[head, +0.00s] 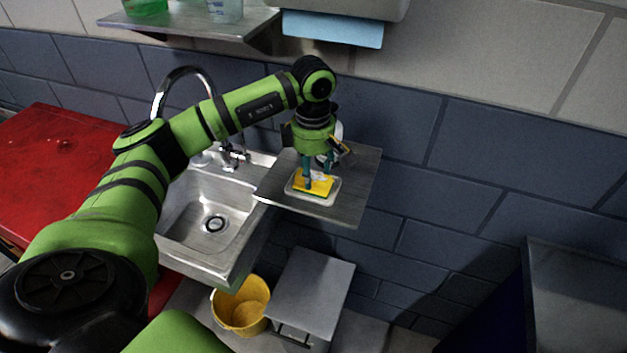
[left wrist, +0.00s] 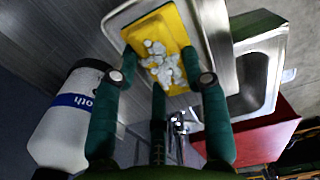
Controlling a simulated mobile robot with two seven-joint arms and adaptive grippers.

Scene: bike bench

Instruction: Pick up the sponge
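The sponge (head: 318,187) is yellow with pale grey-white patches on top. It lies in a shallow light tray (head: 329,200) on a metal shelf beside the sink. My left gripper (head: 318,176) points down right over it, with its teal fingers spread. In the left wrist view the sponge (left wrist: 177,33) shows between the fingers of the left gripper (left wrist: 160,52), with fingertips near its two side edges. Whether they touch it I cannot tell. The sponge still appears to lie in the tray. My right gripper is not in view.
A white bottle with a blue band (left wrist: 62,125) stands close beside the gripper, mostly hidden behind it in the head view. The sink (head: 190,235) with its tap is left of the shelf (head: 361,180). A yellow bucket (head: 240,308) stands below; a red table (head: 50,150) is far left.

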